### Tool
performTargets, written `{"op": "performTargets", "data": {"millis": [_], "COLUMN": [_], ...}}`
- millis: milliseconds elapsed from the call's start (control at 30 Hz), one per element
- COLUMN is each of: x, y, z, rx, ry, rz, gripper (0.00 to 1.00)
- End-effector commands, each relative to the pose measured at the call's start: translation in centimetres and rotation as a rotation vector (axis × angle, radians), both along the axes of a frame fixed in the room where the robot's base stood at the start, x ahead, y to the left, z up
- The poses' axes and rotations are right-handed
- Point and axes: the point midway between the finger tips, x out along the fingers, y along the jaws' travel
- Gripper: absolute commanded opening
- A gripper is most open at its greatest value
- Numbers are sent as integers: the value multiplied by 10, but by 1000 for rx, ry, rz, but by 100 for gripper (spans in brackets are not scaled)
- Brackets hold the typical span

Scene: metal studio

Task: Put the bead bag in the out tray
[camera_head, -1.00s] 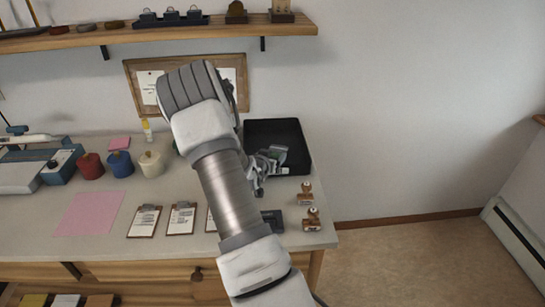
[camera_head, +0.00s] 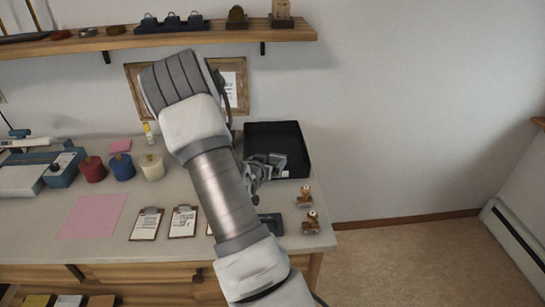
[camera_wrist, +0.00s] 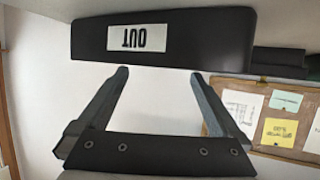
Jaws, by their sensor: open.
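The black out tray (camera_head: 302,155) stands at the back right of the bench. In the wrist view its front wall (camera_wrist: 215,40) shows upside down with an "OUT" label. A small grey-green bag (camera_head: 277,160), which looks like the bead bag, lies inside the tray near its front left. My gripper (camera_head: 257,172) is just left of the tray's front, partly hidden behind my arm. In the wrist view my gripper (camera_wrist: 159,76) has its two fingers wide apart, with nothing between them. The bag is not visible in that view.
Two wooden-handled stamps (camera_head: 305,197) (camera_head: 311,223) stand at the bench's right edge. Clipboards (camera_head: 183,221), a pink sheet (camera_head: 92,216) and red, blue and cream pots (camera_head: 151,167) are to the left. A cork board (camera_wrist: 275,125) hangs behind the bench, and a shelf (camera_head: 200,38) is above.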

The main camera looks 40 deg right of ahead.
Motion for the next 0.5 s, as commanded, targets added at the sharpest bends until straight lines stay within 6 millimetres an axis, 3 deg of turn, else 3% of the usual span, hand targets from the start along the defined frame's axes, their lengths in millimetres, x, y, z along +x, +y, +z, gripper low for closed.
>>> {"op": "performTargets", "data": {"millis": [200, 500], "x": [-19, -31], "y": [40, 62], "z": [21, 31], "rx": [-1, -3], "ry": [-2, -3], "rz": [4, 3], "gripper": [100, 100]}}
